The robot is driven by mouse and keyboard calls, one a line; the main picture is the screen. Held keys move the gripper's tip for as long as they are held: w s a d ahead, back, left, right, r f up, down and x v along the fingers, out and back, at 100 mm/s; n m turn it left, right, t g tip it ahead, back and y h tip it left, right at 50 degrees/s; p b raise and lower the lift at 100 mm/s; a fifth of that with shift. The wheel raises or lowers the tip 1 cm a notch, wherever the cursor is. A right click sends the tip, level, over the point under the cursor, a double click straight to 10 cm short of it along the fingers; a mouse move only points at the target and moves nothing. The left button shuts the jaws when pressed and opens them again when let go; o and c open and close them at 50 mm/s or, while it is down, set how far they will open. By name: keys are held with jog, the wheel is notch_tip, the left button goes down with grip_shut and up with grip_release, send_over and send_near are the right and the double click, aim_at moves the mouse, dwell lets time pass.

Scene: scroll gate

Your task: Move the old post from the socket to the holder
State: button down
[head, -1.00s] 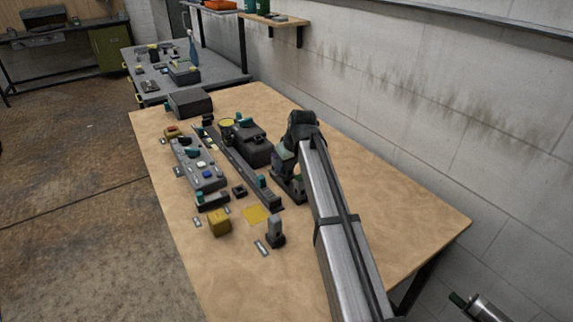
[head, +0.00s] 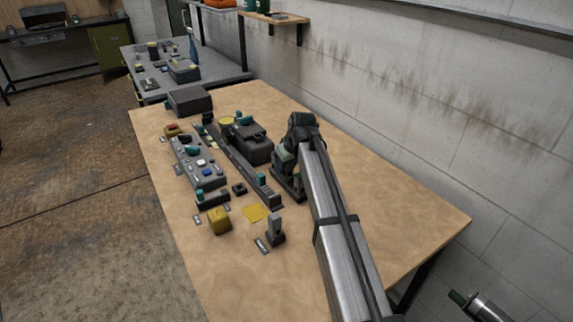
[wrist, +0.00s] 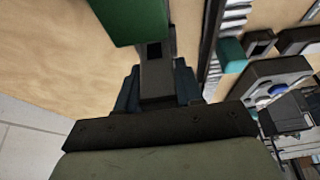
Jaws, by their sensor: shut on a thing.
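My gripper (head: 287,176) is over the right part of the workbench, beside the long dark rail. In the wrist view my gripper (wrist: 157,92) has its dark fingers shut on a dark grey bar-like piece (wrist: 156,76), probably the old post. A green block (wrist: 133,18) is just beyond it; I cannot tell whether they are joined. The held piece's lower end and any contact below are hidden. Another grey post (head: 275,228) stands upright in a black base near the bench front. A small black square block (head: 240,189), possibly a socket, sits left of the rail.
The long dark rail (head: 250,175) runs along the bench left of my gripper. Beyond it are a grey button panel (head: 198,165) and a dark box (head: 190,101). A yellow block (head: 219,221) and a flat yellow square (head: 256,213) lie nearer. The bench's right side is clear.

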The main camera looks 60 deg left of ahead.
jog(key=shift+f, duration=0.8)
dwell(0.4)
jog(key=c, duration=0.6)
grip_release()
jog(key=shift+c, duration=0.2)
jog(key=shift+o, duration=0.5)
jog(key=o, duration=0.4)
jog(key=shift+r, duration=0.1)
jog(key=shift+r, duration=3.4)
